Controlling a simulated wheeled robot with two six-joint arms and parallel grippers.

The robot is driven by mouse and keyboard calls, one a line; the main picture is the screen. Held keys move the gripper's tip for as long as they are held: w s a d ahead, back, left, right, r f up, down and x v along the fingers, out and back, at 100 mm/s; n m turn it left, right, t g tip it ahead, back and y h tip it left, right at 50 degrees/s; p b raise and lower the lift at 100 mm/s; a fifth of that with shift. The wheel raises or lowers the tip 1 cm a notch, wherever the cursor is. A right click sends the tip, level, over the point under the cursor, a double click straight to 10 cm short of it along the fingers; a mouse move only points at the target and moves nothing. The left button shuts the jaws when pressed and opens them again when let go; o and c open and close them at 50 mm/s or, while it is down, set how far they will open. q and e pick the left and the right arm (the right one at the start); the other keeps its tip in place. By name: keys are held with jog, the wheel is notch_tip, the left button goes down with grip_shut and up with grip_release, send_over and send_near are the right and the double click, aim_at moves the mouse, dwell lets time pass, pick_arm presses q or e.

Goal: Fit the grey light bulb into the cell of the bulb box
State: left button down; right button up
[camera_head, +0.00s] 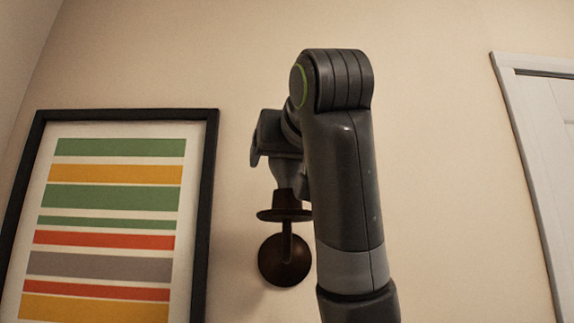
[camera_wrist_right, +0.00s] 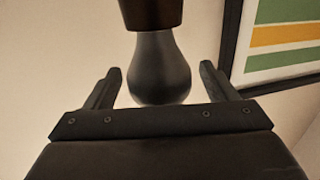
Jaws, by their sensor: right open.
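The grey light bulb (camera_wrist_right: 160,70) shows in the right wrist view with its rounded end toward my right gripper (camera_wrist_right: 159,77). Its narrow end meets a brown socket (camera_wrist_right: 151,13). The two fingers stand open, one on each side of the bulb, with a visible gap on both sides. In the head view my right gripper (camera_head: 272,150) is just above a brown wall lamp (camera_head: 284,262), and my own arm hides part of it. The bulb box is not in view. My left gripper is not in view.
A framed striped picture (camera_head: 212,200) hangs on the wall left of the lamp. A white door frame (camera_head: 527,180) stands at the right. The beige wall is bare between the arm and the door frame. No sink or counter shows.

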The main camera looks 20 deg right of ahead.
jog(key=shift+w+f, duration=0.1)
jog(key=shift+w, duration=0.75)
jog(key=shift+s, duration=0.15)
jog(key=shift+c, duration=0.5)
jog(key=c, duration=0.8)
jog(key=shift+o, duration=0.2)
jog(key=shift+r, duration=0.2)
